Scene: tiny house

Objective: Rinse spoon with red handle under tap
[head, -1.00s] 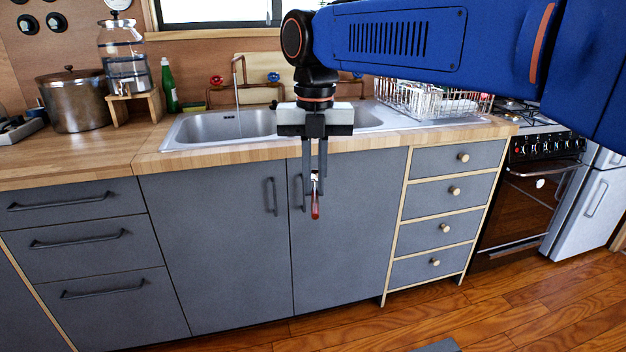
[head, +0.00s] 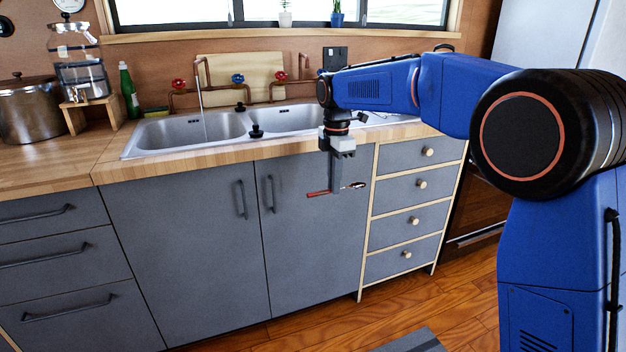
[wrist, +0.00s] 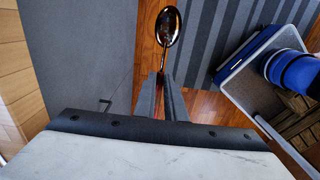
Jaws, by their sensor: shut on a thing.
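The spoon with red handle (head: 318,193) is in my gripper (head: 335,189), in front of the grey cabinet doors and below the counter edge. It lies roughly level, red handle to the left and metal bowl to the right. The copper tap (head: 199,74) stands behind the left basin of the steel sink (head: 180,150), up and left of my gripper. A thin pale vertical line below the spout looks like running water.
Red (head: 179,84) and blue (head: 238,79) tap knobs flank the spout. A green bottle (head: 129,92), glass dispenser (head: 82,75) and steel pot (head: 30,112) stand on the left counter. Drawers (head: 414,185) are right of my gripper. The wooden counter front edge (head: 240,155) lies between gripper and sink.

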